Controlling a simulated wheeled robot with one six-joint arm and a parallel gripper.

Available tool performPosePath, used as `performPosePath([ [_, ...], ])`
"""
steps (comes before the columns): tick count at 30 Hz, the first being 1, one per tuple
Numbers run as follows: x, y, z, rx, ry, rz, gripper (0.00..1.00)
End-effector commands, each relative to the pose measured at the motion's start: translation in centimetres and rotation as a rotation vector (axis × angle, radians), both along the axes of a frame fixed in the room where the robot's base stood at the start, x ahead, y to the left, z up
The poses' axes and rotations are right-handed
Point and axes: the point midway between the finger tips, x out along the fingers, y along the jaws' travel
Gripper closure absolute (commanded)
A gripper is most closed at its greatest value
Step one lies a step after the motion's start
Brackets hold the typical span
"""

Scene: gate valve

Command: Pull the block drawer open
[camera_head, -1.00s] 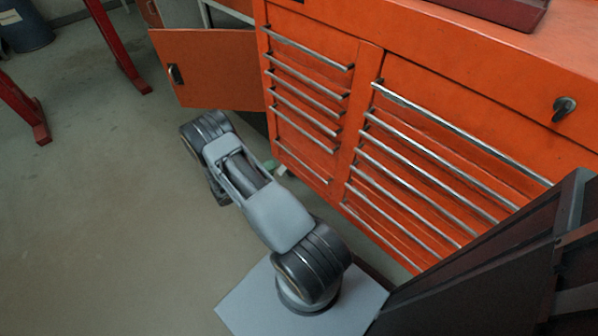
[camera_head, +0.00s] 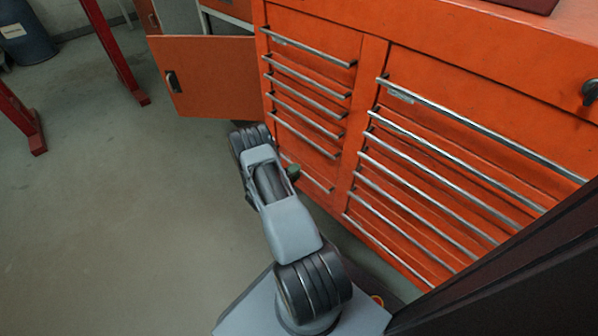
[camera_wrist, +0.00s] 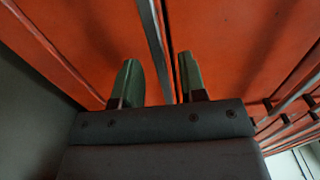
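An orange tool cabinet (camera_head: 372,62) carries two columns of drawers with long silver bar handles, and every drawer looks shut. The pictures do not mark which is the block drawer. In the wrist view a silver handle (camera_wrist: 153,42) runs between the two green fingers of my gripper (camera_wrist: 157,82). The fingers stand apart, with gaps to the handle on both sides. I cannot tell how deep the handle sits between them. In the head view my arm mostly hides the gripper; one green finger (camera_head: 293,172) shows beside the lower left drawers.
An orange cabinet door (camera_head: 212,78) stands open left of the drawers. A red metal stand (camera_head: 112,50) and a blue barrel (camera_head: 27,38) are at the far left. The grey floor (camera_head: 120,220) left of my arm is clear.

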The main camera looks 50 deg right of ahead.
Motion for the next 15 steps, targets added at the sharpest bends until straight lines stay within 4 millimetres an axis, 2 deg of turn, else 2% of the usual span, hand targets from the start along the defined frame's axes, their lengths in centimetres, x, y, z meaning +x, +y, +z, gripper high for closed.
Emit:
performPosePath([
  [6, -0.1, -1.8, 0.0, 0.0, -0.002, -0.002, 0.62],
  [15, -0.1, -2.2, 0.1, 0.0, -0.001, 0.001, 0.62],
])
